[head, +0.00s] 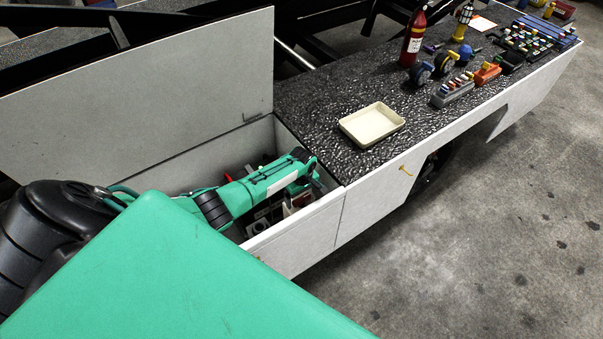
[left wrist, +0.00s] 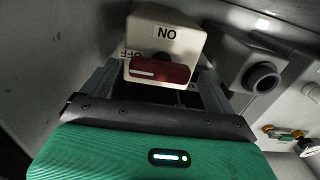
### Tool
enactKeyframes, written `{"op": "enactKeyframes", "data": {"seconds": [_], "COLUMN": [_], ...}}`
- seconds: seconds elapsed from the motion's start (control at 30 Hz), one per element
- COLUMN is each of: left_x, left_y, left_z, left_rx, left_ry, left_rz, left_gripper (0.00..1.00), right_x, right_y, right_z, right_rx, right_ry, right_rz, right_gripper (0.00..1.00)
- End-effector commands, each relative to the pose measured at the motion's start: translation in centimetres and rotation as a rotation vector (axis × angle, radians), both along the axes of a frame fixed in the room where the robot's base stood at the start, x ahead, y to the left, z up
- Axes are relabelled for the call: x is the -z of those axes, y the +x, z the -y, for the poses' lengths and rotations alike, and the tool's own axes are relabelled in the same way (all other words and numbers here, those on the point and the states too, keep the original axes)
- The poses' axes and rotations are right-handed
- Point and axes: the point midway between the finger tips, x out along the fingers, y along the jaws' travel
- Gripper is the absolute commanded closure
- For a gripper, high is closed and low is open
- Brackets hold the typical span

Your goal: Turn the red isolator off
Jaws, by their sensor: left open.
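The red isolator shows in the left wrist view as a pale box (left wrist: 167,38) with a dark red handle (left wrist: 158,72) across its face. An ON mark reads upside down above the handle, and an OFF mark is on the left side, partly covered. My left gripper (left wrist: 158,84) is open, with one finger on each side of the handle. I cannot tell whether either finger touches it. My right gripper is not in view.
The compartment's raised lid (head: 150,95) stands behind my arm, and its front wall (head: 300,235) is close. A grey box with a round black fitting (left wrist: 262,78) is right of the isolator. A cream tray (head: 372,124) and a red extinguisher (head: 413,40) stand on the dark top.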

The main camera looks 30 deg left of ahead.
Motion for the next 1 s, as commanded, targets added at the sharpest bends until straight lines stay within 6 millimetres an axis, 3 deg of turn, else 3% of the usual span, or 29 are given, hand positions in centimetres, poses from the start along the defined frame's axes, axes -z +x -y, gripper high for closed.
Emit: {"op": "enactKeyframes", "data": {"seconds": [0.63, 0.8, 1.0], "left_x": [-11.0, -12.6, -13.1], "left_y": [0.1, 0.1, 0.0], "left_z": [-0.1, -0.1, -0.1], "left_rx": [0.000, -0.001, -0.001], "left_ry": [0.001, 0.001, 0.001], "left_rz": [0.006, 0.004, 0.003], "left_gripper": [0.09, 0.09, 0.09], "right_x": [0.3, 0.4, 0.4], "right_y": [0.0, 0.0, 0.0], "right_z": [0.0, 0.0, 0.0], "right_rx": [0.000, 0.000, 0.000], "right_ry": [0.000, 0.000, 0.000], "right_rz": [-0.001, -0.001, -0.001], "right_gripper": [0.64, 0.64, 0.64]}}
